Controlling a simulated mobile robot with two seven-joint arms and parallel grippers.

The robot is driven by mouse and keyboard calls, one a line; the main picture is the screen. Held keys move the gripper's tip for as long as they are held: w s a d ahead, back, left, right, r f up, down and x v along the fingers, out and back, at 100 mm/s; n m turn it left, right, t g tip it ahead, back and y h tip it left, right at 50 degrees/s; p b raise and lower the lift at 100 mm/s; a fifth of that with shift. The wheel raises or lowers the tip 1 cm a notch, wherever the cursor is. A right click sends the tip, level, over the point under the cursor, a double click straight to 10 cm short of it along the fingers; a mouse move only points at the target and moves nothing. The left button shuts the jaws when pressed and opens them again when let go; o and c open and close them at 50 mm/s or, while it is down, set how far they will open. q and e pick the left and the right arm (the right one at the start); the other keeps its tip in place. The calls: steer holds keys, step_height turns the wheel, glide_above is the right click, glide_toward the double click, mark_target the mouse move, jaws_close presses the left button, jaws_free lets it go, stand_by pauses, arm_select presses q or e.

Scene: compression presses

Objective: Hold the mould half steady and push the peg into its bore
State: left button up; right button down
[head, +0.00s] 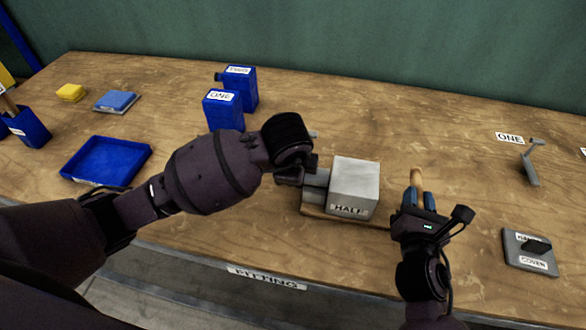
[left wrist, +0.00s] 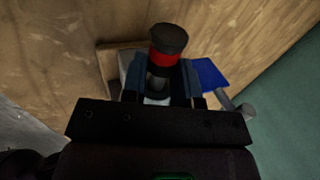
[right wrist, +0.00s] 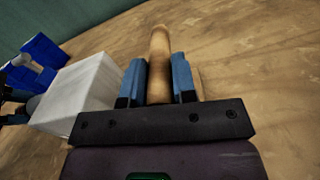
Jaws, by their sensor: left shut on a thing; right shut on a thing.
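The mould half is a pale grey block (head: 355,182) marked HALF, on a thin wooden board (head: 302,211). It also shows in the right wrist view (right wrist: 80,90). My left gripper (head: 305,172) is at its left side. In the left wrist view that gripper (left wrist: 162,85) is shut on a black-topped cylinder with a red band (left wrist: 167,45). My right gripper (head: 418,197), right of the block, is shut on a wooden cylinder (head: 415,177), also between its fingers in the right wrist view (right wrist: 159,65). I cannot tell which cylinder is the peg. No bore is visible.
Two blue containers (head: 223,108) stand behind my left arm. A blue tray (head: 105,160), a blue pad (head: 116,101) and a yellow block (head: 71,92) lie at left. A grey COVER plate (head: 530,250) and a grey bracket (head: 530,165) are at right. The back right is mostly clear.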

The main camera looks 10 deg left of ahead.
arm_select(q)
steer(key=shift+d, duration=0.15)
steer(key=o, duration=1)
steer(key=shift+o, duration=0.2)
steer(key=v, duration=1.2)
steer(key=shift+c, duration=0.3)
